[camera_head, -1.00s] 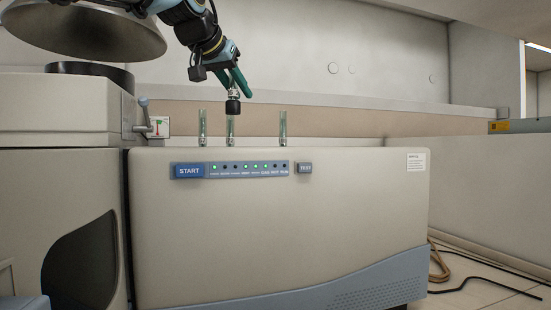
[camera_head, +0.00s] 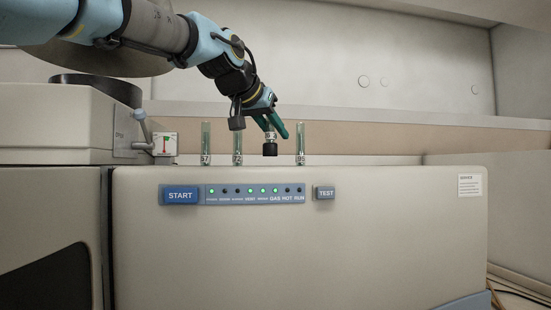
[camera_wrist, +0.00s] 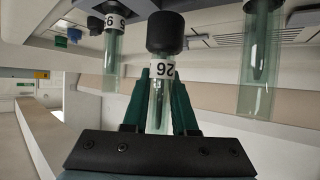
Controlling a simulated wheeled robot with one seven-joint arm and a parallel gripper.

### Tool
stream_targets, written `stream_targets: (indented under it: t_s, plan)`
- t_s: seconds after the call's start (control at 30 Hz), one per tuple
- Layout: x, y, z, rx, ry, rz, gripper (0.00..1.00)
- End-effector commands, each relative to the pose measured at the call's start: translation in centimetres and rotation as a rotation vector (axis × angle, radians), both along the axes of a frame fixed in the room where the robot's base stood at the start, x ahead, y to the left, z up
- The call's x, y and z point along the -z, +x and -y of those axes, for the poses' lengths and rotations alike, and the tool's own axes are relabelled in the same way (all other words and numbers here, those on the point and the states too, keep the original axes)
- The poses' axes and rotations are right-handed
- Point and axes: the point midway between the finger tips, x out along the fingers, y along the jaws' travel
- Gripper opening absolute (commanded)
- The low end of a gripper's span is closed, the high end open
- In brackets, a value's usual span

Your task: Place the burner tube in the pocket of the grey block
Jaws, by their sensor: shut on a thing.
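My gripper (camera_head: 277,129) has green fingers and is shut on a clear glass tube with a black end (camera_head: 270,149). The tube hangs with its black end down, between two standing tubes. In the wrist view, my gripper (camera_wrist: 160,92) holds the tube, its white number label and black end (camera_wrist: 165,32) beyond the fingers. Three other glass tubes stand along the top of the instrument: a left one (camera_head: 206,142), a middle one (camera_head: 238,143) and a right one (camera_head: 300,142). I cannot tell which is called the burner tube. I cannot make out the grey block or its pocket.
The beige instrument (camera_head: 300,250) fills the front, with a blue START button (camera_head: 180,195), a row of lights and a TEST button (camera_head: 325,192). A small gauge with a lever (camera_head: 165,146) stands at left. A pale wall (camera_head: 420,60) is behind.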

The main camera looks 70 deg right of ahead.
Motion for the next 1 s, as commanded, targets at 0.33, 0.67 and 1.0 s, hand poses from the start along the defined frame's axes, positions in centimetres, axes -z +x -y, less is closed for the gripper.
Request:
stream_targets:
  t_s: [0.33, 0.67, 1.0]
  plan:
    - [3.7, 0.0, 0.0, 0.0, 0.001, 0.0, 0.0]
    - [4.9, 0.0, 0.0, 0.0, -0.002, 0.0, 0.0]
    - [5.2, 0.0, 0.0, 0.0, -0.001, 0.0, 0.43]
